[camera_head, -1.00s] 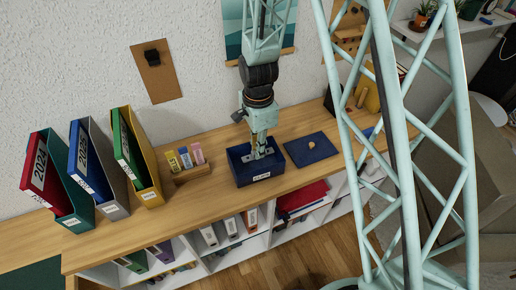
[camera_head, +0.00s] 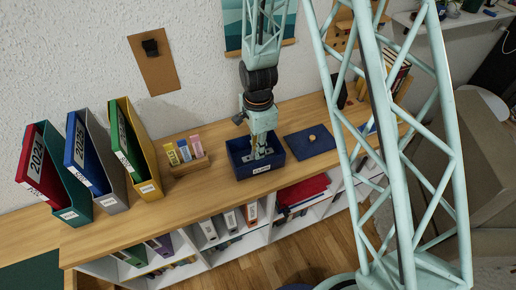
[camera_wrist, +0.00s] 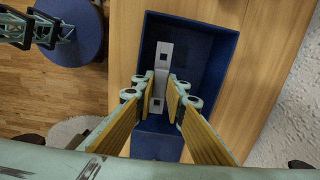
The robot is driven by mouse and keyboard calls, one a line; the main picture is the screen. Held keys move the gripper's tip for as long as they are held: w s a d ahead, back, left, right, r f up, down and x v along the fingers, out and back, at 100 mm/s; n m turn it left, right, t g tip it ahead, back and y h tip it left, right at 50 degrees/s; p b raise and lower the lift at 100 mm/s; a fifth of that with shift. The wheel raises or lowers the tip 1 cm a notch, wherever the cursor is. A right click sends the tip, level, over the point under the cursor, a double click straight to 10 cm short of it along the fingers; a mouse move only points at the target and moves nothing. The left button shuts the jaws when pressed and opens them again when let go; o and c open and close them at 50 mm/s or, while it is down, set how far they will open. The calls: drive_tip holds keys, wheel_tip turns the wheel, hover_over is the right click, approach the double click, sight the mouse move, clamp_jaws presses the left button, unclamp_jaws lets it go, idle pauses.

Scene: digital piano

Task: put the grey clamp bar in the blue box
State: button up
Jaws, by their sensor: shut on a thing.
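The blue box (camera_head: 241,172) stands open on the wooden shelf top, with a white label on its front. My gripper (camera_head: 260,156) reaches down into it from above. In the wrist view my gripper (camera_wrist: 164,98) is shut on the grey clamp bar (camera_wrist: 163,62), a flat pale bar with dark square holes. The bar lies lengthwise along the box between the two fingers. It is inside the box's outline in the wrist view, where the box (camera_wrist: 215,50) surrounds it. I cannot tell whether the bar touches the box floor.
A blue lid with a round wooden knob (camera_head: 311,141) lies right of the box. A wooden holder with coloured labelled blocks (camera_head: 187,153) stands left of it. Several binders in magazine files (camera_head: 130,150) stand farther left. A red book (camera_head: 303,190) is on the shelf below.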

drive_tip(key=shift+f, duration=0.45)
drive_tip(key=o, duration=0.8)
drive_tip(key=shift+r, duration=0.15)
idle(0.4)
drive_tip(key=shift+r+p, duration=1.8)
drive_tip(key=shift+r, duration=3)
